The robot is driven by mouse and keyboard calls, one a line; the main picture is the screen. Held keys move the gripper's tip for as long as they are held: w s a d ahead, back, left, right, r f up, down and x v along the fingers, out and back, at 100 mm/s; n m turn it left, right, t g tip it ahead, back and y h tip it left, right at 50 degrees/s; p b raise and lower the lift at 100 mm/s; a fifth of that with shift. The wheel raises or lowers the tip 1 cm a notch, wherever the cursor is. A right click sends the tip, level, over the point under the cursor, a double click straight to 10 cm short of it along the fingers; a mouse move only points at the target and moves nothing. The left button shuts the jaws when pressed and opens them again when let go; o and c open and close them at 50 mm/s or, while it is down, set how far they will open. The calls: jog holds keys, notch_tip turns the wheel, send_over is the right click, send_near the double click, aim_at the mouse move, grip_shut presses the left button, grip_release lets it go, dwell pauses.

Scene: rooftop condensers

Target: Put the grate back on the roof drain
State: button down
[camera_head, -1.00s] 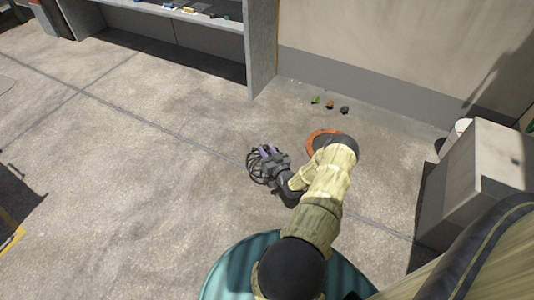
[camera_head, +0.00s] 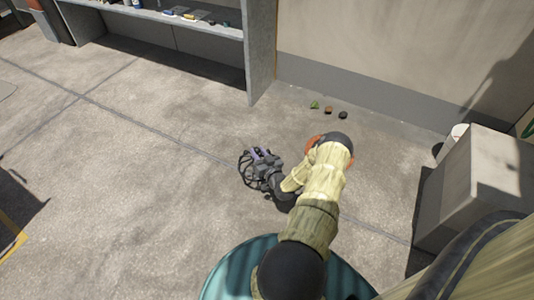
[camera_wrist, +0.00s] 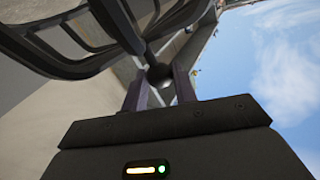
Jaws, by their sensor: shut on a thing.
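The grate (camera_head: 245,170) is a dark domed cage of curved bars, in the middle of the head view. My gripper (camera_head: 259,158) is shut on it. In the wrist view the gripper's two fingers (camera_wrist: 160,85) close on a round dark knob of the grate (camera_wrist: 75,38), whose bars fill the upper left. Its height above the floor is hard to tell. The roof drain, seen as an orange ring (camera_head: 309,144), lies in the floor to the right of the grate. My arm hides most of the drain.
Small green, brown and dark bits (camera_head: 329,109) lie on the floor near the wall. A shelf unit (camera_head: 190,42) stands at the back. The concrete floor at left is largely clear.

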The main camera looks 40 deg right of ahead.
jog(key=w+a+r+n+y+p, duration=0.1)
jog(key=a+r+p, duration=0.5)
jog(key=a+r, duration=0.5)
jog(key=w+a+r+n+y+p, duration=0.1)
jog(key=w+a+r+y+p, duration=0.1)
jog(key=a+r+p, duration=0.4)
jog(key=a+r, duration=0.3)
jog(key=a, duration=0.3)
jog(key=a+r, duration=0.2)
jog(key=a, duration=0.5)
jog(key=shift+a+r, duration=0.3)
jog(key=shift+r, duration=0.1)
jog(key=shift+d, duration=0.1)
